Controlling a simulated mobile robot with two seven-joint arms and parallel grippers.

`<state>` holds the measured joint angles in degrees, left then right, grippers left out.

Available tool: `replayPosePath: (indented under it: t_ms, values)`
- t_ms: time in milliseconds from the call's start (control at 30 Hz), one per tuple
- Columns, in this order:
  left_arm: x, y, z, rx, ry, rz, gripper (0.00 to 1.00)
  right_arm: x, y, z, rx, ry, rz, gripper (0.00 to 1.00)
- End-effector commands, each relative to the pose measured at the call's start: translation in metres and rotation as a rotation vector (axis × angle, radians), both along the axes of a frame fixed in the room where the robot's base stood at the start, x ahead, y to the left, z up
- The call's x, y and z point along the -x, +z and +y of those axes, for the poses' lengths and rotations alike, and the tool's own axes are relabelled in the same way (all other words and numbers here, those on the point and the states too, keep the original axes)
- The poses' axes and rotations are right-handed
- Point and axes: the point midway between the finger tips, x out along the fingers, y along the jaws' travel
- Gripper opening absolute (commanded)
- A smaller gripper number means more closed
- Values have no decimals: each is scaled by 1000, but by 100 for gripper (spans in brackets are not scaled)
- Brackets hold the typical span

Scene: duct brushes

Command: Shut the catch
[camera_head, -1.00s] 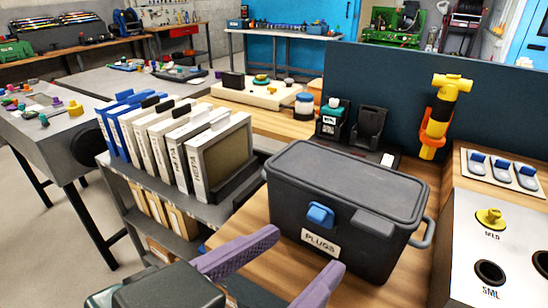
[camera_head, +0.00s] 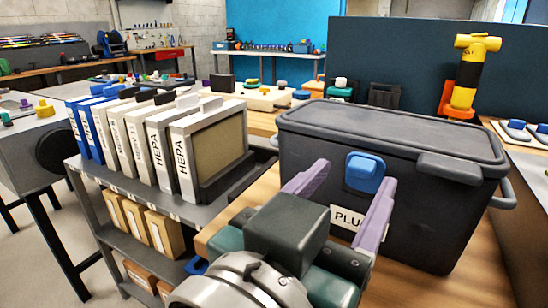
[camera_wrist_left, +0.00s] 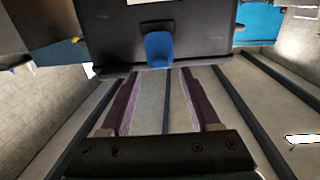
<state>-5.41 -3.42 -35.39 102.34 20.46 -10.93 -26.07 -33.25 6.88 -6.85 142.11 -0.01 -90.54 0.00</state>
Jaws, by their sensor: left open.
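A dark grey lidded box (camera_head: 420,215) stands on the wooden worktop with its lid down. Its blue catch (camera_head: 364,173) is on the front face below the lid rim; I cannot tell whether it is fastened. A white label, partly hidden, is below it. My left gripper (camera_head: 354,177) is open and empty in front of the box, its purple fingers showing on either side of the catch. In the left wrist view the blue catch (camera_wrist_left: 159,47) lies just beyond the fingertips, centred between them, with no clear contact. My right gripper is not in view.
A grey shelf cart (camera_head: 140,187) holding several filter binders (camera_head: 180,160) stands left of the box. A yellow and black tool (camera_head: 467,75) in an orange holder stands behind it at the right. Bare wooden worktop (camera_head: 455,275) shows in front of the box.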

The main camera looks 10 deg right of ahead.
Motion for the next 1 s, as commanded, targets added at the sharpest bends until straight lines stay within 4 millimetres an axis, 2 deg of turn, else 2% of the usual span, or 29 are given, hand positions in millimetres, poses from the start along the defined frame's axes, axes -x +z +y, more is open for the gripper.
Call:
replayPosePath:
  t_ms: [200, 500, 1000]
  values:
    - [-19, 0, -15, 1, 1, -1, 62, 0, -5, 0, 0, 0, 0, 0]
    - [-21, 0, -17, -1, 1, 1, 62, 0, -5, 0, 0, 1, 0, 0]
    - [-21, 0, -17, -1, 1, 1, 7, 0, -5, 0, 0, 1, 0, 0]
